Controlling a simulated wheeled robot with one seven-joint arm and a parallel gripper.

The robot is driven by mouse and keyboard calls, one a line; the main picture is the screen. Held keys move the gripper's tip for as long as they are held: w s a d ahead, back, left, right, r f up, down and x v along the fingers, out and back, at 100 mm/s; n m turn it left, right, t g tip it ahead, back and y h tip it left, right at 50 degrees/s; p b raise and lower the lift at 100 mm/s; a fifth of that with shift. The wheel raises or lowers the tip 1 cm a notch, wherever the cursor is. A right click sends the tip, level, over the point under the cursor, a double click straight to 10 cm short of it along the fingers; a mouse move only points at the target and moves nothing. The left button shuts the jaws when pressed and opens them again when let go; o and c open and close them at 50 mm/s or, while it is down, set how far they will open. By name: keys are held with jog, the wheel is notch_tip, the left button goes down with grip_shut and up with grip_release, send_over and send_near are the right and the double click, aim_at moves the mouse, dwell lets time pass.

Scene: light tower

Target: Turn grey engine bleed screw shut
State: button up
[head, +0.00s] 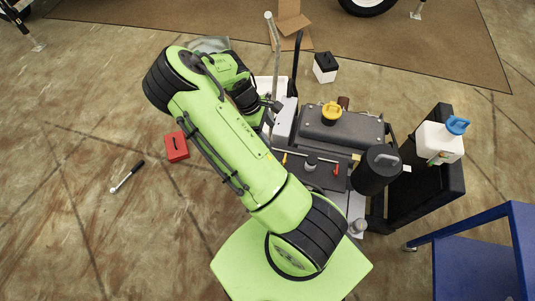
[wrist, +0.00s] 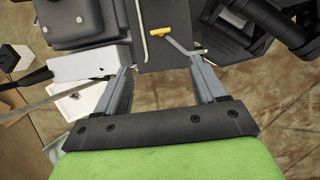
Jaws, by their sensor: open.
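My gripper (wrist: 161,64) is open and empty in the wrist view, its two grey fingers spread apart near the edge of the dark engine unit (wrist: 165,50). A yellow-ended lever (wrist: 155,31) with a grey rod lies just beyond the fingertips. In the head view a small grey-topped knob (head: 311,161) stands on the dark top of the unit, between a yellow piece (head: 284,158) and a red one (head: 336,169). It may be the grey bleed screw; I cannot tell for sure. My arm hides part of the unit's left side.
A black cylinder (head: 376,169) stands right of the unit. A white jug with a blue cap (head: 440,141) sits on a black cart (head: 447,185). A blue frame (head: 480,250) is at lower right. A red box (head: 177,147) and a wrench (head: 127,177) lie on open floor at left.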

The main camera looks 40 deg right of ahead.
aim_at(285, 158)
jog(key=b+x, duration=0.4)
jog(key=x, duration=1.1)
jog(key=shift+s+d+f, duration=0.15)
jog(key=shift+s+f, duration=0.05)
jog(key=shift+s, duration=0.05)
jog(key=c, duration=1.1)
jog(key=shift+o, duration=0.2)
